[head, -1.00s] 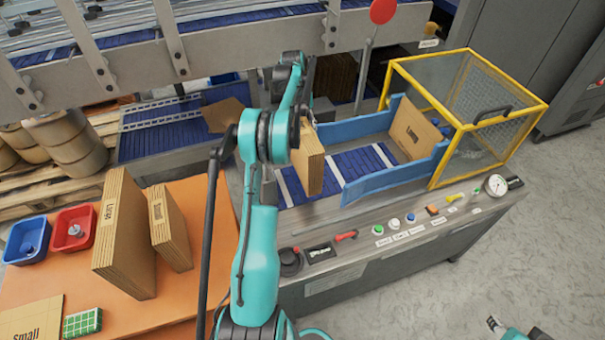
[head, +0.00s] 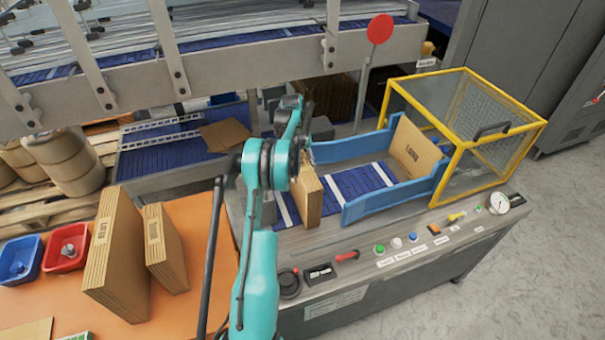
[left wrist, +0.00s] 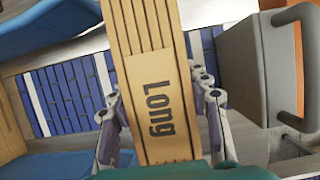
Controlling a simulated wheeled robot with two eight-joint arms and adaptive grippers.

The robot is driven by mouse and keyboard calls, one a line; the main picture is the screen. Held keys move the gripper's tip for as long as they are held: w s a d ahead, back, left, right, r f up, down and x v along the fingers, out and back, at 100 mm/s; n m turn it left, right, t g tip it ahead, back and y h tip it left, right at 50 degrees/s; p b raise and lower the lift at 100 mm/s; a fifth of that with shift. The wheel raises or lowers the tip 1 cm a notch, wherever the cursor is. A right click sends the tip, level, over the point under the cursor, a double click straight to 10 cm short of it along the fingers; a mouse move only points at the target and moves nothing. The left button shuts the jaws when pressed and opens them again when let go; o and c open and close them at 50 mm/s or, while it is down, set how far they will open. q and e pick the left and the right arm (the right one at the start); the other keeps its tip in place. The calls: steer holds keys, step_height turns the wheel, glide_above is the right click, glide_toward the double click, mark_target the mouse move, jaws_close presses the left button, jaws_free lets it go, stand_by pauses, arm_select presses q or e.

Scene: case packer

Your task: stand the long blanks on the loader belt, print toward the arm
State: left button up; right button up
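My left gripper (left wrist: 160,105) is shut on a stack of brown long blanks (left wrist: 155,65), with one finger on each side. The printed word "Long" faces the wrist camera. In the head view this stack (head: 311,200) stands upright over the near left end of the loader belt (head: 358,181); I cannot tell whether its bottom touches the belt. My right gripper is out of view.
Blue side guides (head: 395,203) flank the belt. The yellow-framed cage (head: 490,150) encloses its right end. A thick stack marked "Large" (head: 117,262) and red (head: 66,250) and blue (head: 20,260) bins stand on the table. Buttons and a gauge (head: 498,203) line the front panel. The middle belt is clear.

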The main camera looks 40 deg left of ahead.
arm_select(q)
steer(key=o, duration=0.4)
steer(key=shift+r, duration=0.1)
